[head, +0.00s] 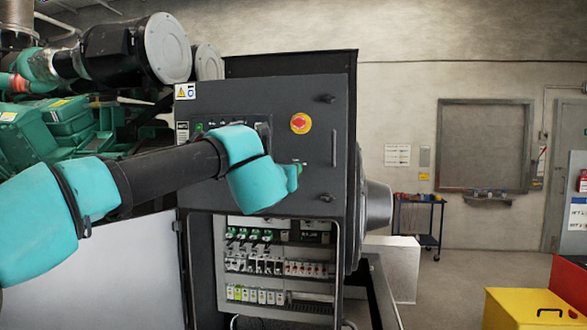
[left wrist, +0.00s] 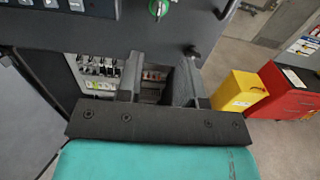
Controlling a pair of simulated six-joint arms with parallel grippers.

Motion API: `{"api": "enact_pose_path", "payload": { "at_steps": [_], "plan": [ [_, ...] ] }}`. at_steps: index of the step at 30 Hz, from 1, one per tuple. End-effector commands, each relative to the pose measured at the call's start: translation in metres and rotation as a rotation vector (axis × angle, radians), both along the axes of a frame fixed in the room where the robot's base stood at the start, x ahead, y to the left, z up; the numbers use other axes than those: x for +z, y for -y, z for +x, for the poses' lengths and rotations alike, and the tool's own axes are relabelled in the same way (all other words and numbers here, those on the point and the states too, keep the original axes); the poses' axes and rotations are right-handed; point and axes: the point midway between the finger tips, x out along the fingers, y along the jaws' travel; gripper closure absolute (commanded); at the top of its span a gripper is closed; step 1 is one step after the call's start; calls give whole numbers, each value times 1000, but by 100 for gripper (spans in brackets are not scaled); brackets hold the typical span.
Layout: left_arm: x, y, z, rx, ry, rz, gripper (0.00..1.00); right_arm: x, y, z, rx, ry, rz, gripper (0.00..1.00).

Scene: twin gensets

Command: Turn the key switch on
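The key switch (left wrist: 158,9) is a green knob in a round metal collar on the dark panel, at the top edge of the left wrist view. Its turned position is too small to read. In the head view my teal left wrist covers or nearly covers that part of the cabinet door. My left gripper (left wrist: 160,62) has its two dark fingers apart with nothing between them. In the left wrist view they point toward the cabinet, below the key switch and apart from it. In the head view the fingers are hidden by my wrist. My right gripper is in neither view.
The dark control cabinet (head: 215,97) has a red emergency stop (head: 301,123) on a yellow plate, above my wrist. Below is an open bay of breakers (head: 262,265). Green genset machinery (head: 60,125) stands at left. A yellow box (head: 520,309) and a red cabinet (head: 570,280) stand at right.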

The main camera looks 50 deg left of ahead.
Motion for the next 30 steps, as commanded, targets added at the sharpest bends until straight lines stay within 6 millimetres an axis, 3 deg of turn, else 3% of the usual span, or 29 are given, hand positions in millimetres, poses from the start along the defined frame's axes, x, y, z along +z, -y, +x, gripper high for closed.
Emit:
{"api": "enact_pose_path", "payload": {
  "at_steps": [24, 30],
  "plan": [
    [-2, -78, 103, 2, -2, 0, 66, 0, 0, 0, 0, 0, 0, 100],
    [-1, -91, 120, 2, -1, -1, 66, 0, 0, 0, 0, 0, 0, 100]
  ]
}}
